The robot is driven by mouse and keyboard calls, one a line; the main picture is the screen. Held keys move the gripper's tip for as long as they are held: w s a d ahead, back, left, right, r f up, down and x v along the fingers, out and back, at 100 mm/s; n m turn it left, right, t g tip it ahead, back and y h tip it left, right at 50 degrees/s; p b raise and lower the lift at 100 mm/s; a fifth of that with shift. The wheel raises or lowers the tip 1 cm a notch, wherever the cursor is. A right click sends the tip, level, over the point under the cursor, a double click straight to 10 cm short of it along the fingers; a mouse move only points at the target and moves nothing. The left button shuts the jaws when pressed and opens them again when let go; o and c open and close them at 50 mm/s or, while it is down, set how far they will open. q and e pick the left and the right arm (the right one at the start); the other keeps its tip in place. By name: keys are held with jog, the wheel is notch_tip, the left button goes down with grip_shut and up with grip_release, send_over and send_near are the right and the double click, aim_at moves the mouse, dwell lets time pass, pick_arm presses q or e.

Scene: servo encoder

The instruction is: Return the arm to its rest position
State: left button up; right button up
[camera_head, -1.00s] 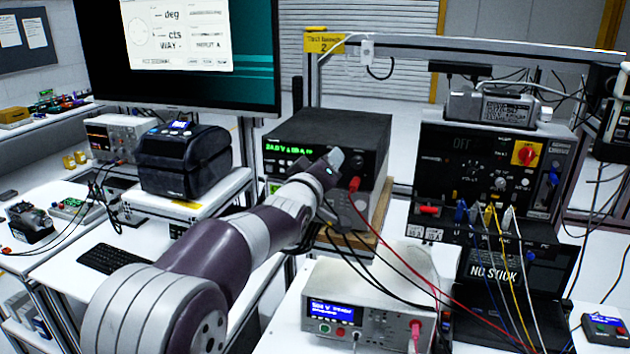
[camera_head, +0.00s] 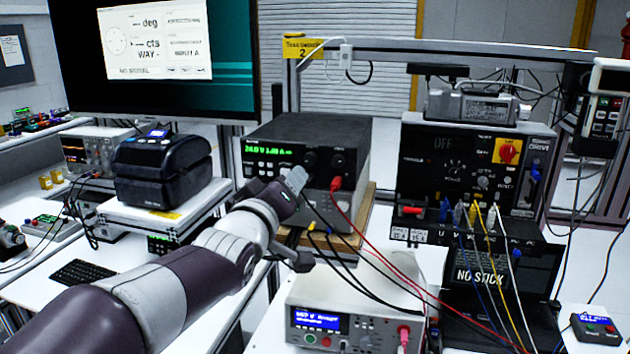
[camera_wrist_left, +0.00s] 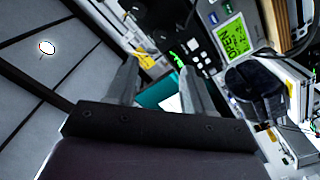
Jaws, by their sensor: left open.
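My left arm (camera_head: 200,260) comes in from the lower left in the head view. Its gripper (camera_head: 297,178) is in front of the black power supply (camera_head: 270,150) with green digits. In the left wrist view the two fingers of my left gripper (camera_wrist_left: 158,82) stand apart with nothing held between them. Whether the gripper touches the power supply cannot be told, but a gap seems to lie between them. My right gripper is in neither view.
Red and black cables (camera_head: 375,245) hang from the power supply just right of the gripper. A white bench meter (camera_head: 345,318) stands below right, a black drive panel (camera_head: 470,165) to the right. A black printer (camera_head: 160,165) stands left, a keyboard (camera_head: 85,272) below it.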

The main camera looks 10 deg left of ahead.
pick_arm(q)
jog(key=s+f+m+g+y, duration=0.1)
jog(key=s+f+m+g, duration=0.25)
jog(key=f, duration=0.65)
jog(key=s+f+m+g, duration=0.25)
jog(key=f+g, duration=0.25)
jog(key=f, duration=0.5)
jog(key=s+f+m+g, duration=0.2)
jog(key=s+f+g, duration=0.6)
jog(key=s+f, duration=0.7)
jog(key=shift+s+d+f, duration=0.2)
jog(key=shift+s+d, duration=0.25)
jog(key=shift+s, duration=0.3)
